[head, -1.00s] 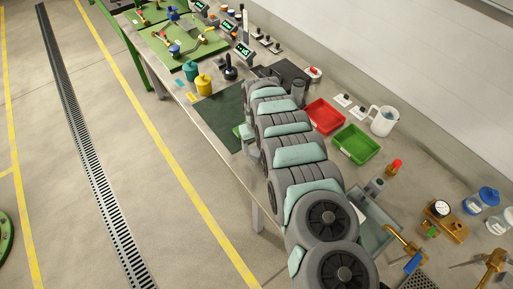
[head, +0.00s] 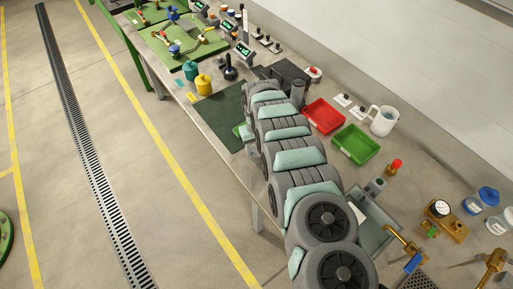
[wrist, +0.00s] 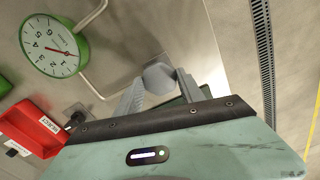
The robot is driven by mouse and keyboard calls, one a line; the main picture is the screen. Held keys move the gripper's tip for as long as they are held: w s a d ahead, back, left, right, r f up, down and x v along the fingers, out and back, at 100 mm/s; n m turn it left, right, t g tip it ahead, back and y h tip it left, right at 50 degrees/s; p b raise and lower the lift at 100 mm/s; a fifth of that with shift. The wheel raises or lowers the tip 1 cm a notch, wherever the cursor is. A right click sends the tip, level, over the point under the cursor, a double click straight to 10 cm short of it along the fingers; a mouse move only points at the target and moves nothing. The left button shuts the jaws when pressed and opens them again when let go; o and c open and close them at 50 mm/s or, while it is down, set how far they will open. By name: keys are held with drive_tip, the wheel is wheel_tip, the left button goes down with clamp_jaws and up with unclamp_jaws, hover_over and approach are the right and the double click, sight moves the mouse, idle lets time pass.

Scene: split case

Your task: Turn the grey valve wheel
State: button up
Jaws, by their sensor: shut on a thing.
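In the wrist view my gripper (wrist: 160,88) has its two grey fingers closed on a smooth grey rounded piece (wrist: 159,76), which fits the grey valve wheel. Only this part shows between the fingertips. The rest of it, and how far it is turned, cannot be made out. In the head view my arm covers the fingers and whatever they hold, so no whole grey wheel shows there.
A red bin (head: 323,116) and a green bin (head: 355,145) stand right of my arm, with a white jug (head: 383,120) beyond. A dark green mat (head: 228,115) lies left. A green-rimmed dial (wrist: 53,46) shows in the wrist view.

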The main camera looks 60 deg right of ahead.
drive_tip(key=c, duration=0.4)
drive_tip(key=shift+n, duration=0.3)
drive_tip(key=n, duration=0.5)
drive_tip(key=shift+n+p, duration=0.3)
drive_tip(key=shift+p, duration=0.05)
drive_tip(key=n, duration=0.4)
drive_tip(key=shift+n, duration=2.2)
